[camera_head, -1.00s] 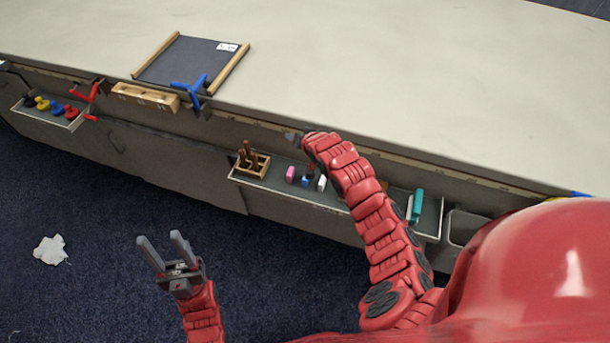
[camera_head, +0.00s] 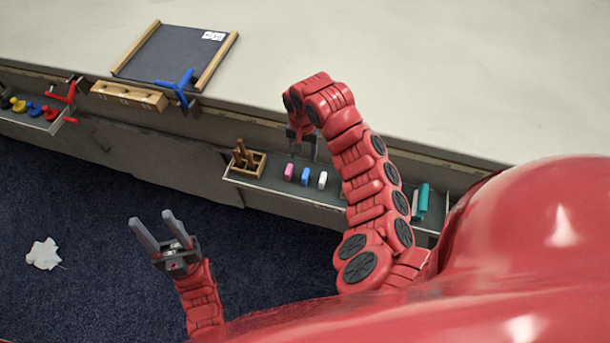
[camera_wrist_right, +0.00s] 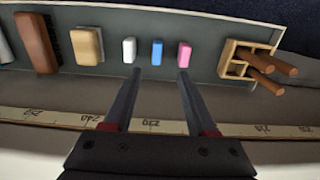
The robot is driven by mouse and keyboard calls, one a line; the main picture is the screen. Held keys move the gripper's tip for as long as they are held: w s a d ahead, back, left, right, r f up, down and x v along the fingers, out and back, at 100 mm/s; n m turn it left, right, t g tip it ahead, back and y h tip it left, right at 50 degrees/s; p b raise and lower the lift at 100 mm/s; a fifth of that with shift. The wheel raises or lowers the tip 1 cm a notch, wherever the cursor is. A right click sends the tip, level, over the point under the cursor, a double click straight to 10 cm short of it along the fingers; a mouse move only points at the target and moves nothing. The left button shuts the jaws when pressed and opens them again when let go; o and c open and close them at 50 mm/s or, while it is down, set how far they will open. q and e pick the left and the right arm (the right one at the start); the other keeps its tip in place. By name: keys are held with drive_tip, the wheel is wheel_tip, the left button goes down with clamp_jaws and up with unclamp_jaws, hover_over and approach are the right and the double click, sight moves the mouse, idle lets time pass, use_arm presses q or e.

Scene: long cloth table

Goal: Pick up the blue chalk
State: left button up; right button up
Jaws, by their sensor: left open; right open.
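The blue chalk (camera_head: 305,176) stands in the grey ledge tray on the table's side, between a pink chalk (camera_head: 289,171) and a white chalk (camera_head: 322,180). In the right wrist view the blue chalk (camera_wrist_right: 157,52) lies ahead of the fingertips, between their lines, with the white chalk (camera_wrist_right: 129,50) to its left and the pink chalk (camera_wrist_right: 184,54) to its right. My right gripper (camera_head: 302,155) is open and empty, pointing down above the chalks; it also shows in the wrist view (camera_wrist_right: 160,74). My left gripper (camera_head: 153,222) is open and empty over the floor.
The tray (camera_head: 270,185) also holds a wooden box with brown sticks (camera_head: 247,160) and a teal item (camera_head: 421,200). The wrist view shows a tan block (camera_wrist_right: 88,45) and a brown block (camera_wrist_right: 37,42). A ruler strip (camera_wrist_right: 60,122) edges the table.

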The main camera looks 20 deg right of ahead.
sight(306, 173)
wheel_tip(306, 173, down, 7)
drive_tip(key=shift+d+p, duration=0.1)
drive_tip(key=shift+p, duration=0.35)
drive_tip(key=shift+w+f, duration=0.1)
drive_tip(key=shift+f, duration=0.8)
drive_tip(key=shift+d+f, duration=0.2)
drive_tip(key=shift+f, duration=1.95)
clamp_jaws()
